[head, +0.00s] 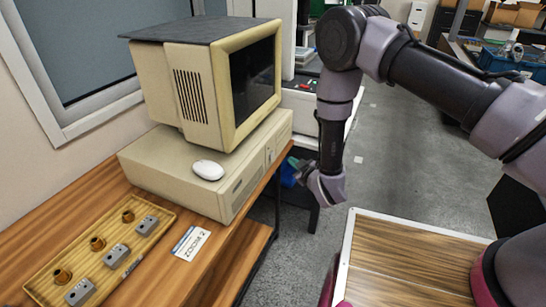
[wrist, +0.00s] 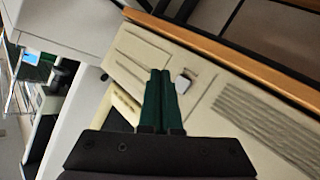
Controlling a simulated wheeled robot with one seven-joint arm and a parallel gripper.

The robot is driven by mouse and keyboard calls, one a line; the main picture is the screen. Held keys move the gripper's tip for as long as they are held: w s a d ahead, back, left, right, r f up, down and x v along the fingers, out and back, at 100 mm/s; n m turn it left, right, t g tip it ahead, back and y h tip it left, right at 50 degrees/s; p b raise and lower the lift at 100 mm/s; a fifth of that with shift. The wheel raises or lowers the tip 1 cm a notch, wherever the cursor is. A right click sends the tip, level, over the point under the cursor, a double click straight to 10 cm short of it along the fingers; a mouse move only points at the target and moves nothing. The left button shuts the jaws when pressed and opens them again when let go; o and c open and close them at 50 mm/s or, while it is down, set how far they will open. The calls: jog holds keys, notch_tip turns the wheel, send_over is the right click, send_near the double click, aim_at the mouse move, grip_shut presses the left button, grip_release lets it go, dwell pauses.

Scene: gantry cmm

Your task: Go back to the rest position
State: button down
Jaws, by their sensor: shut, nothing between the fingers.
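My gripper (wrist: 160,74) shows in the wrist view as two dark green fingers lying side by side, shut with nothing between them. Its body also shows in the head view (head: 298,170), at the end of my bent arm, right of the beige computer and past the desk's edge. The wrist view shows the beige computer case (wrist: 205,100) beyond the fingers, with a small light button (wrist: 182,84) near the tips. I cannot tell whether the tips touch the case.
The desk (head: 110,197) bears the computer case (head: 160,165), a monitor (head: 185,90), a white mouse (head: 208,170), a label card (head: 191,243) and a yellow tray (head: 45,288) with metal and brass parts. Grey floor (head: 410,165) lies open to the right. A wood-topped surface (head: 400,265) is in front.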

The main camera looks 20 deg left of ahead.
jog(key=shift+d, duration=0.6)
